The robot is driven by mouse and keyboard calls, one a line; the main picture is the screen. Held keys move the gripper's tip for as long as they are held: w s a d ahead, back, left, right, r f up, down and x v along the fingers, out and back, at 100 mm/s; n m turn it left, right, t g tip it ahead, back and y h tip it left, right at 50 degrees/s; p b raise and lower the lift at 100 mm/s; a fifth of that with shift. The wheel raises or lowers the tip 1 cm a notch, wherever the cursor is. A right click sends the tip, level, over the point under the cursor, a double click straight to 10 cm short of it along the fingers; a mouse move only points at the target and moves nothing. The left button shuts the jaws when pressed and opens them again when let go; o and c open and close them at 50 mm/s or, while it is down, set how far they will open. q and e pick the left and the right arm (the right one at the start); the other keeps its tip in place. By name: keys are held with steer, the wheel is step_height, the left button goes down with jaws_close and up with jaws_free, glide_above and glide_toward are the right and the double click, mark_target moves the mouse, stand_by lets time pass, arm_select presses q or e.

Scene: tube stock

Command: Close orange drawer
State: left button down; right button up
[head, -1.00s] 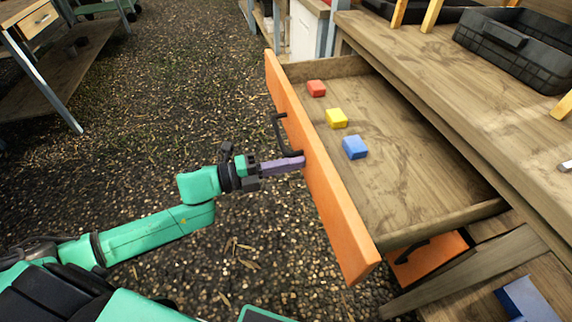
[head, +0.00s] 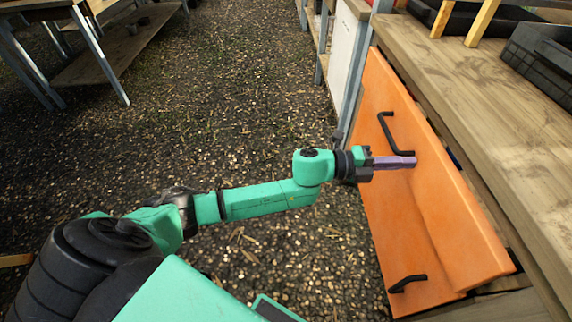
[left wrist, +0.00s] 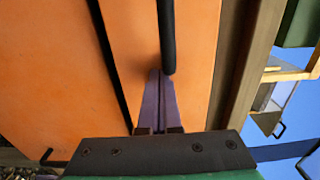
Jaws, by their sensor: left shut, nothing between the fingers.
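The orange drawer (head: 440,190) is the upper one in the wooden workbench. Its front stands almost against the bench, with a narrow dark gap behind its top edge, and its inside is hidden. Its black handle (head: 388,133) sits on the front. My left gripper (head: 414,162) is shut and empty, its purple fingertips at the drawer front beside the handle's near end. In the left wrist view the shut fingers (left wrist: 160,75) point at the orange front, close by the black handle (left wrist: 167,35). My right gripper is not in view.
A second orange drawer front (head: 400,255) with a black handle (head: 407,283) lies below. The wooden benchtop (head: 480,80) carries a black crate (head: 545,65). Open gravel floor (head: 240,110) lies to the left, with another table (head: 110,50) farther back.

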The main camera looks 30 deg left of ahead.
arm_select(q)
steer(key=x, duration=0.3)
steer(key=shift+r, duration=0.25)
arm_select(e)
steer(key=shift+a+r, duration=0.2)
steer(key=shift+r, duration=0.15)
